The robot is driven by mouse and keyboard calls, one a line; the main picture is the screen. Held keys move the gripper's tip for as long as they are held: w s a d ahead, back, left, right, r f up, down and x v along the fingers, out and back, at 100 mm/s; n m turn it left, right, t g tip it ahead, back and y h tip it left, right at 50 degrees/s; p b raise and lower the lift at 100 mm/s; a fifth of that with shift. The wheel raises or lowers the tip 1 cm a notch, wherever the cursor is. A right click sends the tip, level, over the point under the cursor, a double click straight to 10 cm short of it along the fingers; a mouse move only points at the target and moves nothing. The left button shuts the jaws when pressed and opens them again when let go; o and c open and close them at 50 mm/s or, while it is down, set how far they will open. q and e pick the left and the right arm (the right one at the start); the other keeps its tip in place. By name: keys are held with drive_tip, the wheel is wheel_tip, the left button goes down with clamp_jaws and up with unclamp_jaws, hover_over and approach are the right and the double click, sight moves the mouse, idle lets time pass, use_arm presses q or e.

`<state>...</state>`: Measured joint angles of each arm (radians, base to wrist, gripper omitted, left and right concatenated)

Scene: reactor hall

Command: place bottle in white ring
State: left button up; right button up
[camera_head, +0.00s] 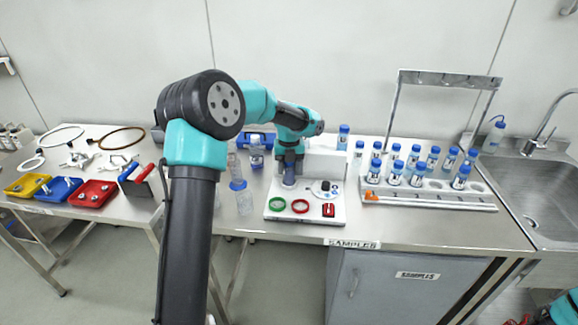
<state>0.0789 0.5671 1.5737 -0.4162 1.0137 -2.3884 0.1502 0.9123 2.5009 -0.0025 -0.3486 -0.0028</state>
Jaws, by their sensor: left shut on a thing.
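My left gripper (290,170) reaches over the bench and is shut on a bottle (289,180), of which only a small blue-grey part shows below the fingers. The bottle is upright at the back left of a white board (322,213). My right gripper is outside the picture.
A white rack (430,199) with several blue-capped bottles stands right of the board. Clear glassware (244,203) and a blue-capped bottle (256,154) stand left of it. Yellow, blue and red trays (92,194) lie far left. A sink (535,190) is at right.

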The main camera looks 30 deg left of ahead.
use_arm(q)
drive_tip(key=shift+f, duration=0.15)
drive_tip(key=o, duration=0.9)
drive_tip(key=shift+o, duration=0.2)
wheel_tip(320, 180, up, 12)
drive_tip(key=shift+r, duration=0.15)
